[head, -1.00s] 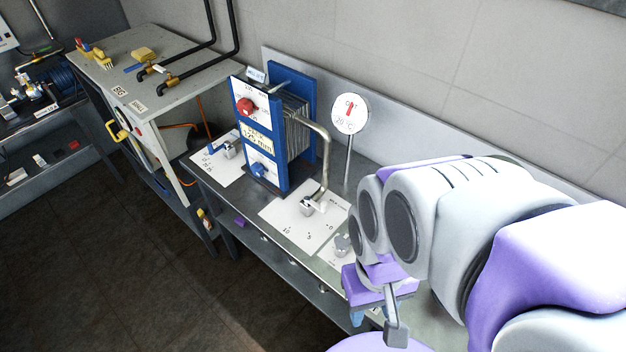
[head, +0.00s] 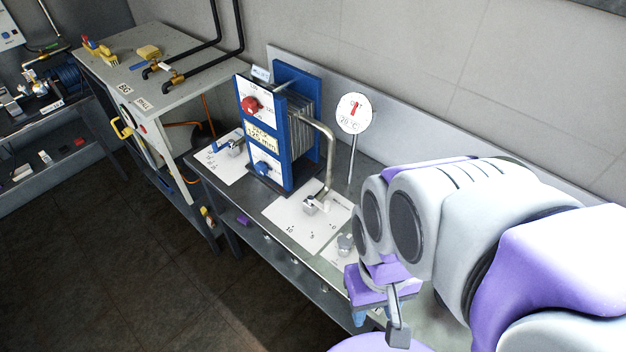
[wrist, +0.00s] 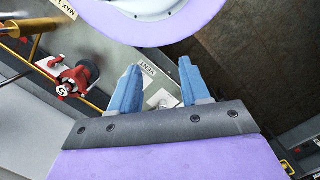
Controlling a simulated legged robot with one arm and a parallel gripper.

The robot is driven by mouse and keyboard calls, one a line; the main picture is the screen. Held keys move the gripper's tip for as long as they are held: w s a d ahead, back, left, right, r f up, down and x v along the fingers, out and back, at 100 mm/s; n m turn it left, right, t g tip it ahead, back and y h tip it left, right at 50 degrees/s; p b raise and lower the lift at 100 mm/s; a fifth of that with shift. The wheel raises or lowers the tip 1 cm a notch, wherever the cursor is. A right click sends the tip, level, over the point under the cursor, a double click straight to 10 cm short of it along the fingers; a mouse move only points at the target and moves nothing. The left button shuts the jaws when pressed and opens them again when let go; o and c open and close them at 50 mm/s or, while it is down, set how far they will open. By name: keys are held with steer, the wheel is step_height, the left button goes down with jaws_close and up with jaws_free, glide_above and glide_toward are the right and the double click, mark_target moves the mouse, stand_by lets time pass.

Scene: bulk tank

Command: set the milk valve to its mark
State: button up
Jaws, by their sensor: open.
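A grey valve block (head: 313,204) sits on a white plate (head: 290,218) in front of the blue-framed plate stack, with a bent metal pipe rising from it. The plate carries dots and numbers, 10 and 5 readable; its small title is too blurred to read now. I take this as the milk valve. My gripper (head: 372,314) hangs over the bench front, right of and nearer than this plate, apart from the valve. In the wrist view my gripper (wrist: 157,75) has its blue fingers apart. A pale plate labelled VENT (wrist: 148,69) and a grey part (wrist: 162,100) show between them.
The plate stack (head: 285,130) has a red knob (head: 250,104). A round dial (head: 354,113) stands behind. Another valve (head: 232,147) is to its left, and a smaller knob (head: 345,243) near my gripper. A red valve (wrist: 75,80) shows in the wrist view. Dark floor (head: 130,270) is open.

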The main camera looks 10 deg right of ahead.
steer(key=shift+w, duration=0.1)
steer(key=m+t+p, duration=0.2)
steer(key=m+p, duration=0.1)
steer(key=m, duration=0.1)
glide_above(328, 202)
step_height(328, 202, down, 6)
step_height(328, 202, down, 17)
steer(key=shift+a+r+b, duration=0.1)
steer(key=shift+r+b, duration=0.05)
steer(key=shift+b, duration=0.95)
steer(key=shift+c, duration=0.2)
jaws_close()
